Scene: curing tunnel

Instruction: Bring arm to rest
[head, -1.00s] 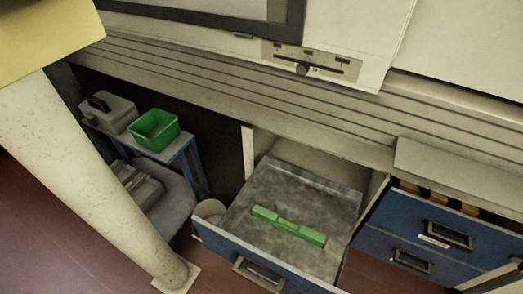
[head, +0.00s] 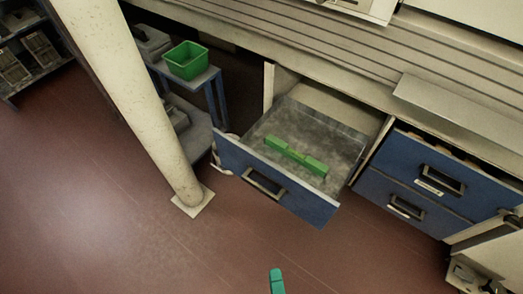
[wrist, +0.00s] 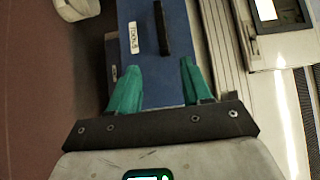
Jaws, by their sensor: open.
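My gripper (wrist: 162,78) is open in the wrist view, its two teal fingers spread apart with nothing between them. In the head view only a teal fingertip of it (head: 276,281) shows at the bottom edge, over the floor and in front of the open drawer. The rest of my arm is out of view there. The wrist view looks past the fingers at a blue drawer front (wrist: 150,70) with a black handle and a white label.
An open blue drawer (head: 318,207) holds a green bar-shaped object (head: 296,156). A cream post (head: 140,100) stands on the left, beside a trolley (head: 185,83) carrying a green bin (head: 187,60). Shut blue drawers (head: 433,174) are on the right. The red floor (head: 120,240) in front is clear.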

